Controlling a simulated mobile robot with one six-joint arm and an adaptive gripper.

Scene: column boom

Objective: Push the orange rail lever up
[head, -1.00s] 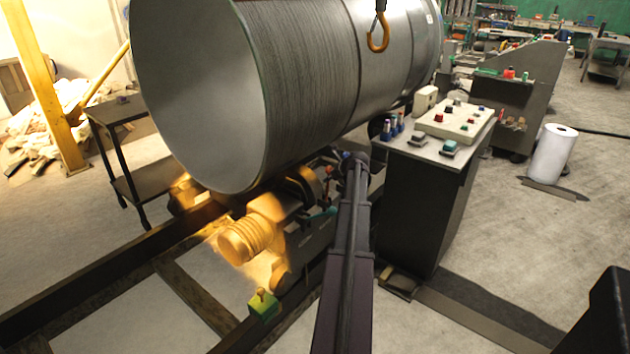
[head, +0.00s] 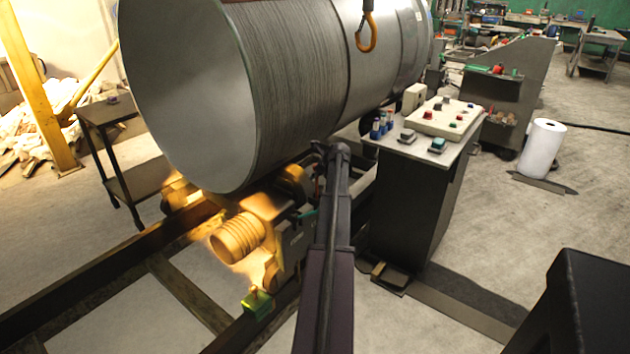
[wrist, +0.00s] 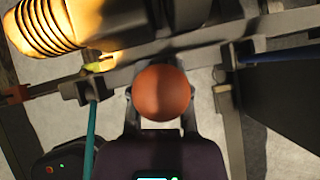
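An orange-red ball-shaped knob (wrist: 163,93) is in the middle of the wrist view, and I take it for the lever's end; its shaft is hidden. My gripper (wrist: 161,114) is right at the knob, with a finger part on each side. The knob covers the fingertips, so I cannot tell whether they touch it or how far they are closed. In the head view my arm reaches in beside the large drum, and its far end hides the gripper and the knob.
A big grey drum (head: 290,80) lies on rollers above dark rails (head: 110,268). A ribbed, glowing orange roller (head: 237,238) sits left of my arm, and a green box (head: 257,304) is on the rail. A control desk (head: 410,205) stands close on the right.

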